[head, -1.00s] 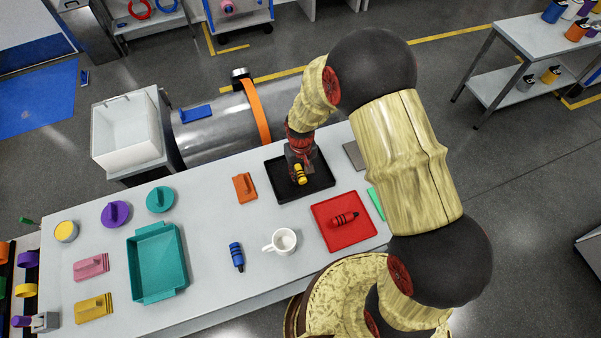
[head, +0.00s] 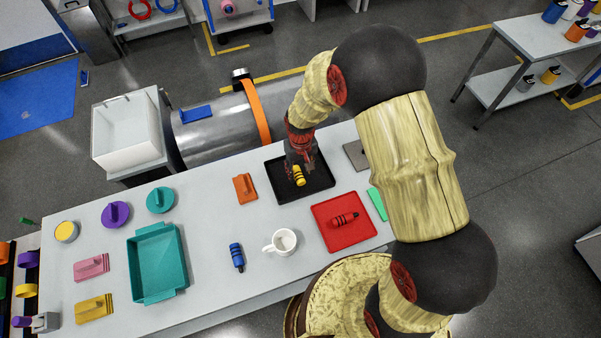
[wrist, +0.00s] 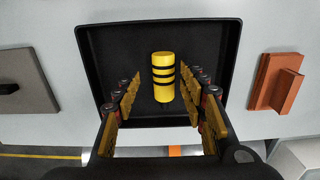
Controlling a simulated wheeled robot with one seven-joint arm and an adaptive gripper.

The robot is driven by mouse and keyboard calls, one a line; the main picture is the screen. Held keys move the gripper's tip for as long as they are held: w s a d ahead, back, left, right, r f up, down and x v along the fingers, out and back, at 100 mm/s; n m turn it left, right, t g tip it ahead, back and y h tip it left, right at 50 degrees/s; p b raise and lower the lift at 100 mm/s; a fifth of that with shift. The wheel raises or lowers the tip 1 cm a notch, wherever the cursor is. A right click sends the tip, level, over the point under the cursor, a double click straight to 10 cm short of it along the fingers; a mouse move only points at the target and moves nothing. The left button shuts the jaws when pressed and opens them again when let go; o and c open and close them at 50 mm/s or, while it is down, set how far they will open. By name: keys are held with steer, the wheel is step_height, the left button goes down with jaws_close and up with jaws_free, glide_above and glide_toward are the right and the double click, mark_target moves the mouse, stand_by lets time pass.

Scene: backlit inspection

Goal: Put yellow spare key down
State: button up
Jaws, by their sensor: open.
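The yellow spare key (head: 299,176), a short cylinder with black bands, lies in the black tray (head: 318,188). In the wrist view the yellow key (wrist: 163,76) rests on the floor of the black tray (wrist: 236,50), near its middle. My gripper (head: 300,164) is over the tray, just behind the key. In the wrist view my gripper (wrist: 161,92) is open, with one finger on each side of the key and a gap to both. Nothing is held between the fingers.
An orange block with a handle (head: 245,187) stands left of the tray. A red tray (head: 332,234) with a red banded cylinder (head: 345,219) lies in front. A white mug (head: 282,242), a blue cylinder (head: 236,257) and a teal tray (head: 185,232) are farther left. A grey plate (head: 355,153) is at right.

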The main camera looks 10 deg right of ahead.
step_height(320, 180, up, 10)
step_height(320, 180, up, 8)
steer(key=t, duration=0.1)
glide_above(301, 175)
steer(key=d, duration=0.2)
steer(key=s+d+r+m+t, duration=0.1)
steer(key=s+d+r, duration=0.15)
steer(key=r, duration=0.35)
steer(key=s+d+r+t, duration=0.1)
steer(key=s+r, duration=0.3)
steer(key=r, duration=0.2)
steer(key=s+d+r+t, duration=0.1)
steer(key=s+d+r, duration=0.1)
steer(key=s+r, duration=0.2)
steer(key=s+d+r+m+t, duration=0.1)
steer(key=s+r, duration=0.3)
steer(key=s, duration=0.6)
steer(key=shift+d+r+t+p, duration=0.25)
steer(key=shift+d+t+p, duration=0.1)
steer(key=shift+d, duration=0.4)
step_height(301, 175, down, 9)
steer(key=b, duration=0.9)
steer(key=shift+f, duration=0.2)
